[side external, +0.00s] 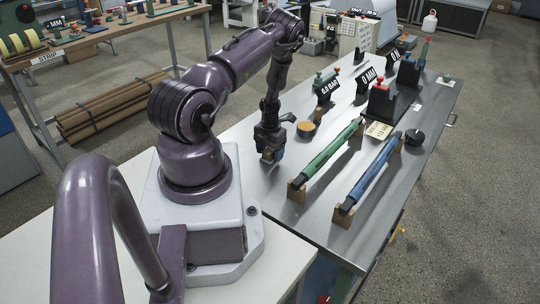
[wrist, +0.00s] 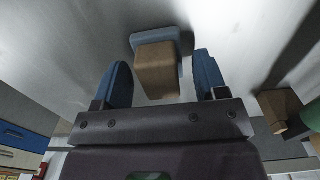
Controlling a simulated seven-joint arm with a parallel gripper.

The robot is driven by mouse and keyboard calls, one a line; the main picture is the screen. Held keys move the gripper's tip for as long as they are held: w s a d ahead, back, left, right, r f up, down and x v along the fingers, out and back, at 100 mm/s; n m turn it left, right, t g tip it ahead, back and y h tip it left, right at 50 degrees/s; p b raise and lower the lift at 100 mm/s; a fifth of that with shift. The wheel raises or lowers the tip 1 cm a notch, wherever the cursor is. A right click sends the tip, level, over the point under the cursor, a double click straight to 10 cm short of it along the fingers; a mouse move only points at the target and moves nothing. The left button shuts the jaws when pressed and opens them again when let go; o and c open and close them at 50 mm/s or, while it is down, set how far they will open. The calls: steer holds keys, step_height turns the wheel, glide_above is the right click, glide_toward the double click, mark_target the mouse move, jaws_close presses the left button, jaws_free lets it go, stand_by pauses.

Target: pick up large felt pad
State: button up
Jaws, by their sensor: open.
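A block with a tan body and a blue-grey layer on its far side, which looks like the large felt pad (wrist: 157,72), lies on the metal table (wrist: 75,45) in the wrist view. My gripper (wrist: 161,75) is open, with one blue finger on each side of the block. In the side external view my gripper (side external: 269,145) points down, low over the table's near-left part. The pad is mostly hidden there.
A green rod (side external: 326,157) and a blue rod (side external: 371,174) rest on wooden stands right of my gripper. A round cup with amber contents (side external: 306,128) stands close by. A black round container (side external: 414,137) and several display stands are farther back.

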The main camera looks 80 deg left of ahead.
mark_target(269, 151)
steer(key=c, duration=1)
steer(key=shift+r, duration=0.1)
steer(key=shift+r, duration=0.2)
steer(key=r, duration=0.3)
steer(key=shift+s+d+r, duration=0.15)
steer(key=shift+d+r, duration=0.15)
steer(key=shift+d, duration=0.05)
steer(key=s+d+r, duration=0.2)
steer(key=d+r, duration=0.1)
steer(key=d, duration=0.1)
steer(key=s+d+r, duration=0.1)
steer(key=d+r, duration=0.2)
steer(key=d, duration=0.1)
steer(key=s+d+r, duration=0.2)
steer(key=d, duration=0.2)
steer(key=shift+s+r, duration=0.35)
steer(key=shift+r, duration=0.05)
steer(key=shift+o, duration=0.4)
